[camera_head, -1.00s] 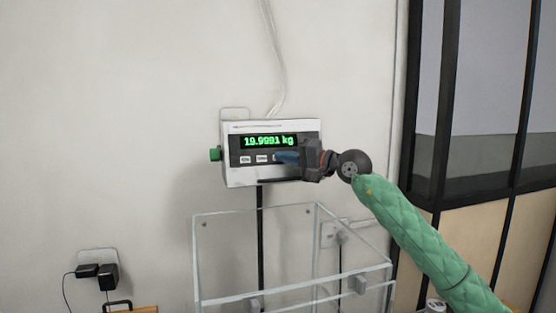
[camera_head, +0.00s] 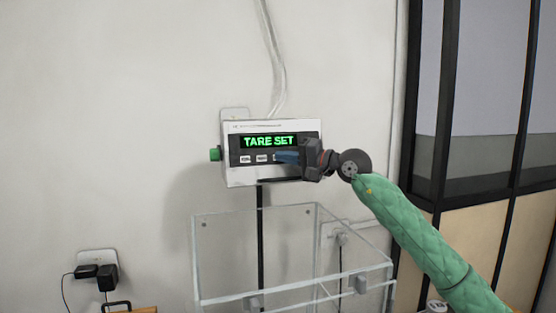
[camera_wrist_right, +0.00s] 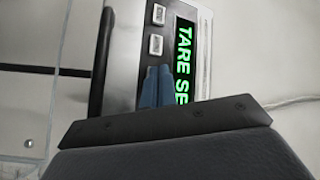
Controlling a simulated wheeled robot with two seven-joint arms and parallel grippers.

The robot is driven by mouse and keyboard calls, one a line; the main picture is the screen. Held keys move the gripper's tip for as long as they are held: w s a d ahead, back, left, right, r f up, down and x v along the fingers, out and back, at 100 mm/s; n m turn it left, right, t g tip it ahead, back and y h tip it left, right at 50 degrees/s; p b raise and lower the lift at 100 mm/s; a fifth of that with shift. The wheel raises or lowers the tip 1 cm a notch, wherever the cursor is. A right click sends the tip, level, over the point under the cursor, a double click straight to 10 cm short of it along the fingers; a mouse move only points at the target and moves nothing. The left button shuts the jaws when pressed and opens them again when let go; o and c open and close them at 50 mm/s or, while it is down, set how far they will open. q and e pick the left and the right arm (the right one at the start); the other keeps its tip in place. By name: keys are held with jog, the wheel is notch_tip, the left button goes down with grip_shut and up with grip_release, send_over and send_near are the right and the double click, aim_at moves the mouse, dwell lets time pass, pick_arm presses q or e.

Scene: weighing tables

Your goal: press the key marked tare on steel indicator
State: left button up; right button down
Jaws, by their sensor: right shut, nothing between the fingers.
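The steel indicator (camera_head: 233,172) is mounted on the wall in the middle of the head view. Its green display (camera_head: 270,142) reads "TARE SET". Two light keys show below the display, left of my fingers, and both also show in the right wrist view (camera_wrist_right: 156,30). My right gripper (camera_head: 280,157) is shut and empty, its blue fingertips at the key row below the display. The tips also show in the right wrist view (camera_wrist_right: 156,78). The key under the fingertips is hidden, and I cannot read the key labels. My left gripper is not in view.
A clear open-topped box (camera_head: 222,212) stands below the indicator. A green knob (camera_head: 214,154) sticks out of the indicator's left side. Plugs (camera_head: 107,275) sit in a wall socket at lower left. A dark-framed partition (camera_head: 427,140) stands at the right.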

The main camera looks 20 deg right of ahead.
jog(key=shift+s+r, duration=0.15)
jog(key=shift+s, duration=0.45)
jog(key=shift+b, duration=0.35)
jog(key=shift+s+d+r+b, duration=0.1)
jog(key=shift+s+r+b, duration=0.2)
jog(key=shift+s, duration=0.5)
jog(key=shift+s+a+r+b, duration=0.15)
jog(key=shift+s+b, duration=0.3)
jog(key=shift+s, duration=0.35)
jog(key=shift+s+d+r+b, duration=0.15)
jog(key=shift+s+r+b, duration=0.15)
jog(key=shift+s, duration=0.5)
jog(key=shift+f, duration=0.1)
